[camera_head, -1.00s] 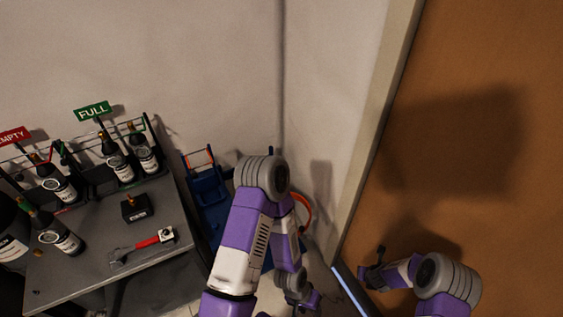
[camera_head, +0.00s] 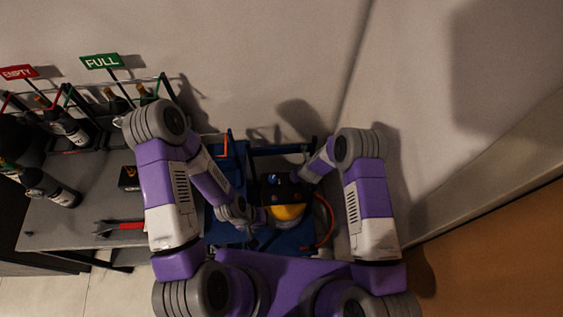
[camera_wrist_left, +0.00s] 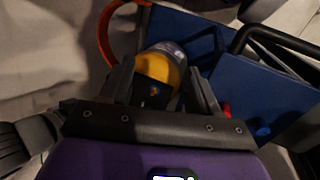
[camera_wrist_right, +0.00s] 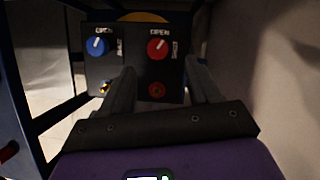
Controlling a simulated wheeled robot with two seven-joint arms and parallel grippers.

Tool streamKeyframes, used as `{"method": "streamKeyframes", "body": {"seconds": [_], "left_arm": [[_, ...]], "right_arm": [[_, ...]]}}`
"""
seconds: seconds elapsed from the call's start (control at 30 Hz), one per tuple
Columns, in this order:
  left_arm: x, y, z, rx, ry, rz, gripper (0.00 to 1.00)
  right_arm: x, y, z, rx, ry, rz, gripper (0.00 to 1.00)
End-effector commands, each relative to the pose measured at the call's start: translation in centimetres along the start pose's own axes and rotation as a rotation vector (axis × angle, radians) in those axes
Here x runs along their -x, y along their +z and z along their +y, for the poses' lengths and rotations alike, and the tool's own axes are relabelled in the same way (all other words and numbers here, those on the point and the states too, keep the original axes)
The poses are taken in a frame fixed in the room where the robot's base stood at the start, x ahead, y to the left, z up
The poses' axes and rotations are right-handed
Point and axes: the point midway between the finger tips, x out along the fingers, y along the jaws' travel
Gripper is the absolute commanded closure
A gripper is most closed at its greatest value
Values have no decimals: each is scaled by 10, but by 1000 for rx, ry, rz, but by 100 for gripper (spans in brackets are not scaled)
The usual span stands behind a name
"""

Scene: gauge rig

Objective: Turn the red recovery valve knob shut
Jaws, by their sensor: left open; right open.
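The red knob (camera_wrist_right: 157,49) shows in the right wrist view on a dark panel (camera_wrist_right: 120,75), under a label reading OPEN. A blue knob (camera_wrist_right: 97,46) sits to its left on the same panel. My right gripper (camera_wrist_right: 158,72) is open and empty, facing the panel, with the red knob beyond and between its fingertips. Contact cannot be told. My left gripper (camera_wrist_left: 160,76) is open in front of a yellow, grey-topped body (camera_wrist_left: 158,65) with a dark part between the fingers.
A blue cart (camera_head: 225,160) surrounds the yellow body, with an orange-red hose (camera_head: 329,222) on its right. A grey table (camera_head: 85,215) on the left holds dark bottles (camera_head: 50,187) and a red-handled tool (camera_head: 120,227). Walls close in behind and on the right.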

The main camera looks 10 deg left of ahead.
Motion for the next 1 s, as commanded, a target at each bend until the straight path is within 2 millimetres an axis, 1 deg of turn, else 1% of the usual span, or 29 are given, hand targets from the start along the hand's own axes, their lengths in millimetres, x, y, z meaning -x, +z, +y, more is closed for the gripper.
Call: {"method": "streamKeyframes", "body": {"seconds": [0.13,0.4,0.5,0.67,0.9,0.93,1.0], "left_arm": [[-4,1,-1,-1,0,-2,39],[-15,0,-5,0,0,-2,39],[-17,0,-6,0,0,-1,39],[-19,0,-7,0,0,-1,39],[-18,0,-7,0,0,-1,39],[-18,0,-7,0,0,-1,39],[-18,0,-7,0,0,-1,39]], "right_arm": [[-16,-2,0,2,0,2,39],[-58,-1,3,9,2,1,39],[-68,-1,3,7,3,1,39],[-75,0,3,6,2,1,39],[-75,0,3,6,2,1,39],[-75,0,3,6,2,1,40],[-75,0,3,6,2,1,51]]}}
